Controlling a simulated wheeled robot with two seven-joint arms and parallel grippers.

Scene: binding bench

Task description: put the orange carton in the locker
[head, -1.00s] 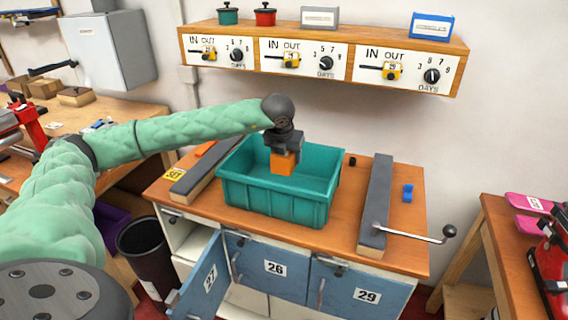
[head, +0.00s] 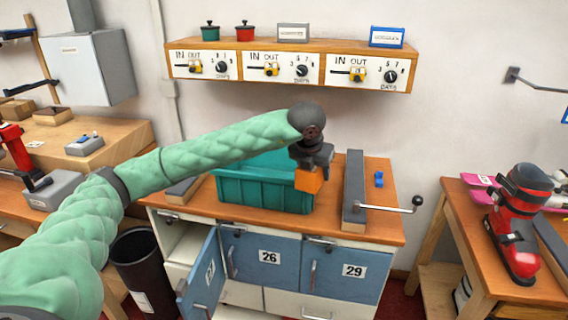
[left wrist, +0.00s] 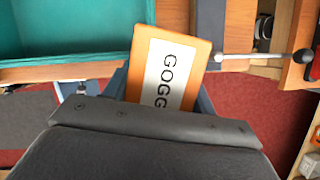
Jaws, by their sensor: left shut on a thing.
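My left gripper (head: 311,168) is shut on the orange carton (head: 308,182) and holds it at the front right corner of the teal bin (head: 262,191). In the left wrist view the carton (left wrist: 168,72) shows a white label reading "GOGG", the rest hidden by the gripper. The lockers are in the front of the bench. Locker door 27 (head: 205,277) on the left stands swung open, with a pale compartment (head: 184,245) beside it. Doors 26 (head: 268,257) and 29 (head: 350,271) look shut. My right gripper is out of view.
A grey bar (head: 353,190) with a lever handle (head: 392,208) lies on the bench right of the carton. A small blue item (head: 379,179) lies beyond it. A black waste bin (head: 143,268) stands left of the open door. A side table with a red-black boot (head: 517,220) is at right.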

